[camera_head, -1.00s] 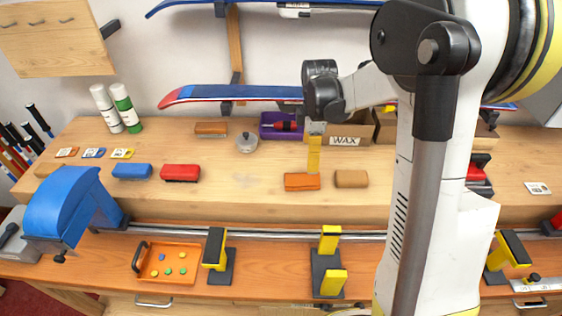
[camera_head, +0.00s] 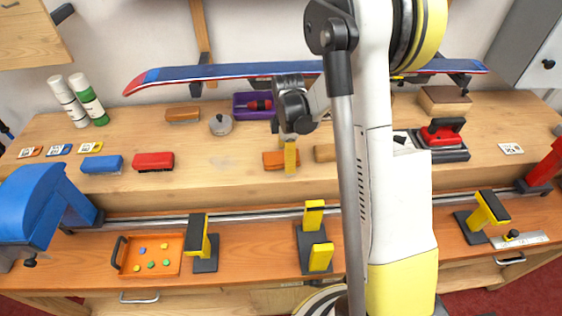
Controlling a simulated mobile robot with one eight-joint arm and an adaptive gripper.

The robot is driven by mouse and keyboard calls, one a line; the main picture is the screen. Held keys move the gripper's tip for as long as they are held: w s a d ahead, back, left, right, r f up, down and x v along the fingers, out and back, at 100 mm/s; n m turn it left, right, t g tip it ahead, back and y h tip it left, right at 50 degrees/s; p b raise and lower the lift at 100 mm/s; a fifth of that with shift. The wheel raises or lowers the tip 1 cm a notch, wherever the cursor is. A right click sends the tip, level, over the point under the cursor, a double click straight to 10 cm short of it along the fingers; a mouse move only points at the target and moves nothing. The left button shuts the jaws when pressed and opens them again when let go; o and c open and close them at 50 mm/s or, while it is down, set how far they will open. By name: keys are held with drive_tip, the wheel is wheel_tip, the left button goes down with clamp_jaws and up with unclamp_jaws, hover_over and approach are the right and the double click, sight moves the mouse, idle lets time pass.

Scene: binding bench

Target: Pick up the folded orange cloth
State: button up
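The folded orange cloth (camera_head: 273,160) lies on the raised wooden shelf of the bench, near the middle of the head view. My gripper (camera_head: 290,157) points down at it, with yellow fingers. The nearer finger overlaps the cloth's right part in the picture and hides some of it. I cannot tell whether the fingers touch the cloth or how far apart they are.
A tan block (camera_head: 324,153) lies close right of the cloth, partly behind my arm. A purple bin (camera_head: 241,107) and a lidded metal pot (camera_head: 221,125) stand behind. A red brush (camera_head: 153,161) lies left.

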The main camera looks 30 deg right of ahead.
drive_tip(key=c, duration=1.1)
drive_tip(key=shift+c, duration=0.2)
drive_tip(key=shift+r, duration=0.1)
wheel_tip(320, 180, up, 5)
drive_tip(key=shift+f+p, duration=0.2)
drive_tip(key=shift+p, duration=0.7)
drive_tip(key=s+d+r, duration=0.1)
drive_tip(key=d+r, duration=0.1)
drive_tip(key=d, duration=0.1)
drive_tip(key=s+d+r+p, duration=0.1)
drive_tip(key=s+d+r, duration=0.1)
drive_tip(key=d, duration=0.2)
drive_tip(key=s+d+r+p, duration=0.1)
drive_tip(key=d+r, duration=0.1)
drive_tip(key=d, duration=0.2)
drive_tip(key=shift+s+r, duration=0.15)
drive_tip(key=shift+o, duration=0.4)
drive_tip(key=shift+a, duration=0.15)
drive_tip(key=shift+c, duration=0.3)
